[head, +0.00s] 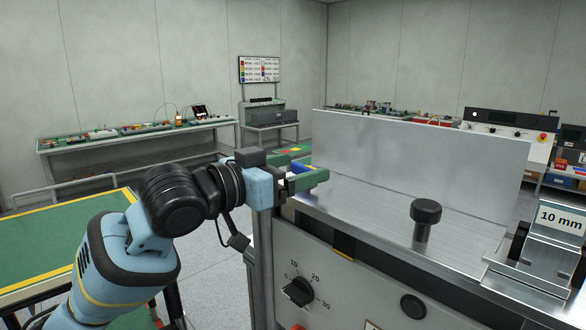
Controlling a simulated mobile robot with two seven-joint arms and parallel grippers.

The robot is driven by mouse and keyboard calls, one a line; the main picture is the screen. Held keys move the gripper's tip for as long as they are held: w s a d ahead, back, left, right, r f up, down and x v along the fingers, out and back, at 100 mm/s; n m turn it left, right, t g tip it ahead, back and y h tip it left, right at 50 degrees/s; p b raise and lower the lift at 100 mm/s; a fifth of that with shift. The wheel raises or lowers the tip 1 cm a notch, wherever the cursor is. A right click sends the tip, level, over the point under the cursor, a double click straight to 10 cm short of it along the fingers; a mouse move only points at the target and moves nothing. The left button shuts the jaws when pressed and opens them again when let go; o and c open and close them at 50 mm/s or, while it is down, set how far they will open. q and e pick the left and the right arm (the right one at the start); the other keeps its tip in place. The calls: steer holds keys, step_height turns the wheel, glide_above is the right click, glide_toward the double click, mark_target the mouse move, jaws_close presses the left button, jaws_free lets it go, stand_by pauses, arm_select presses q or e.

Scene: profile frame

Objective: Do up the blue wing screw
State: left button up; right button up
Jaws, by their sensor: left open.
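My left gripper (307,177) is at the left end of the metal profile frame (440,215), its jaws pointing right. Its fingers look green and stand apart, so it is open. A small dark blue patch shows between the fingers. I cannot tell whether this is the blue wing screw or part of the gripper, and no wing shape is clear. The wrist and fingers hide part of the frame's left end. My right gripper is out of view.
A black knob (426,211) stands up from the frame's bed, and a clamp block marked 10 mm (556,222) is at right. A tall metal plate (420,155) runs along the back. A dial (299,291) is on the front. A green table (75,240) is at left.

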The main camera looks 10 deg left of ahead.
arm_select(q)
steer(key=shift+c, duration=0.3)
steer(key=c, duration=0.9)
steer(key=shift+c, duration=0.2)
